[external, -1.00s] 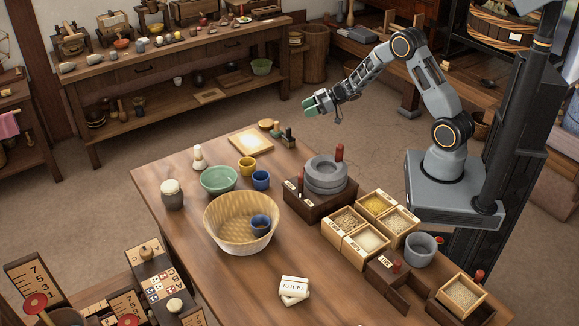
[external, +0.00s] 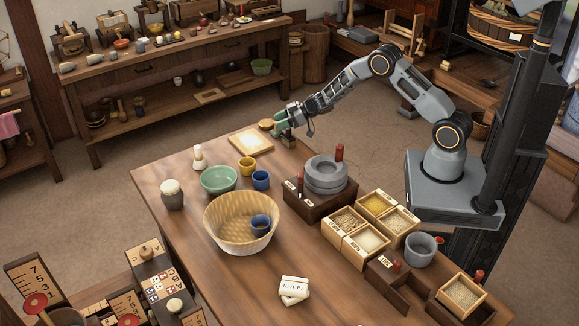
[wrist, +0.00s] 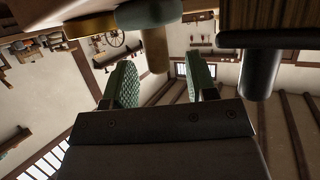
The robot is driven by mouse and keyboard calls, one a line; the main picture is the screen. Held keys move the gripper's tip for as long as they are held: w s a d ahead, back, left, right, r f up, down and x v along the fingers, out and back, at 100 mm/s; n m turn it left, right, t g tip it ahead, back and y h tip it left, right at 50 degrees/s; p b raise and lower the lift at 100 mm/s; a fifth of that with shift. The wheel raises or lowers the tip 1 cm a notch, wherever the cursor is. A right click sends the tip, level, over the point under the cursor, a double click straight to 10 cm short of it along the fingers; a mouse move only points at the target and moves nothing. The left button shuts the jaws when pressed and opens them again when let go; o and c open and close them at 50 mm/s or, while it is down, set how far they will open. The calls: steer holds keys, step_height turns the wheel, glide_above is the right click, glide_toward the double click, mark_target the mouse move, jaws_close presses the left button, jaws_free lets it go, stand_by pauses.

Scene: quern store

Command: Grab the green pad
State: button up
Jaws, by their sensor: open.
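In the wrist view the green pad (wrist: 150,14) shows at the top edge, a green rounded piece with a pale wooden handle. The handle lies in the picture between the fingers, slightly nearer the left one; I see no contact. In the external view my gripper (external: 281,121) is at the table's far corner, close to the small items there. Its green fingers partly cover the pad, and I cannot separate them clearly.
A tan round piece (wrist: 91,26) is left of the pad in the wrist view, and a dark-handled piece (wrist: 250,62) is right of it. A framed pale board (external: 250,141) lies close by on the table. The grey quern (external: 325,174) stands nearer my base.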

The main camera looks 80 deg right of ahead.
steer(key=shift+x, duration=0.9)
steer(key=shift+c, duration=0.5)
jaws_close()
